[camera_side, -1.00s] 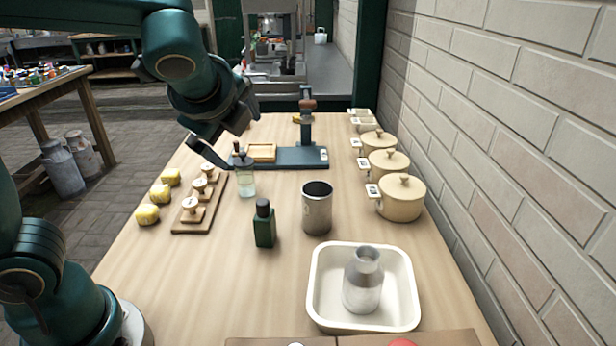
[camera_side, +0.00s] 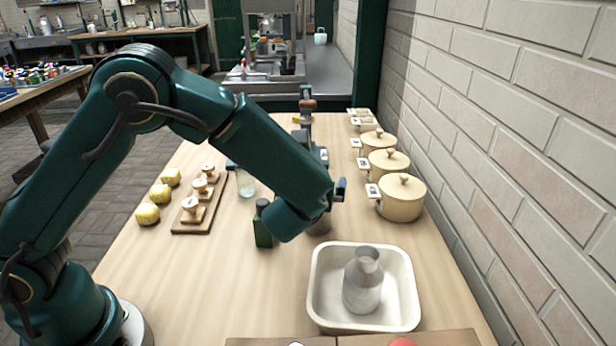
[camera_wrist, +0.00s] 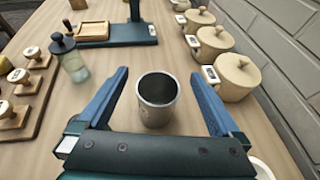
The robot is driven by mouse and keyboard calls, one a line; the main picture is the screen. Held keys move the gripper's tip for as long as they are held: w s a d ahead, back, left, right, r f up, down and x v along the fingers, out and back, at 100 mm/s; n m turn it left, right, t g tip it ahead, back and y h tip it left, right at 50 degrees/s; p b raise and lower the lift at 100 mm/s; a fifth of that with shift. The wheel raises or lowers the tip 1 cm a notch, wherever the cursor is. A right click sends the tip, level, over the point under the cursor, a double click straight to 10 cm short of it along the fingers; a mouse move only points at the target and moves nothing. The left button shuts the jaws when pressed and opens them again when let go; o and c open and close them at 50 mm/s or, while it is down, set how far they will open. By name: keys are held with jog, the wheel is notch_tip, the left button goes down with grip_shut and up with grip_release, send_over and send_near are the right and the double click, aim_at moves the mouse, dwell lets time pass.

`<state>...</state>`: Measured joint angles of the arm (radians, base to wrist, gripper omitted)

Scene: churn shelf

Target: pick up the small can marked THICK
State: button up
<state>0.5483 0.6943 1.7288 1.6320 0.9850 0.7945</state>
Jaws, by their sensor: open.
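No THICK marking is legible on any container in either view, so I cannot tell which is the small can. An open-topped grey metal can (camera_wrist: 157,104) stands upright between the spread blue fingers of my gripper (camera_wrist: 160,76) in the wrist view. The fingers appear apart from it, with nothing held. In the side view my arm hides most of this can, and only a lower part (camera_side: 320,226) shows. A metal churn-shaped can (camera_side: 362,283) stands in the white basin (camera_side: 316,290). Several cream lidded pots (camera_side: 401,200) with small tags line the right side.
A clear bottle (camera_wrist: 72,62) is left of my gripper. Stamps stand on a wooden board (camera_side: 181,228), beside yellow lumps (camera_side: 147,214). A brick wall borders the right.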

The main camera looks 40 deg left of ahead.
send_over(315, 231)
jog(key=f, duration=0.5)
jog(key=shift+w+a+f, duration=0.1)
jog(key=shift+w+a, duration=0.25)
jog(key=shift+w, duration=0.05)
jog(key=shift+x, duration=2.45)
jog(key=c, duration=1.5)
jog(key=shift+o, duration=0.2)
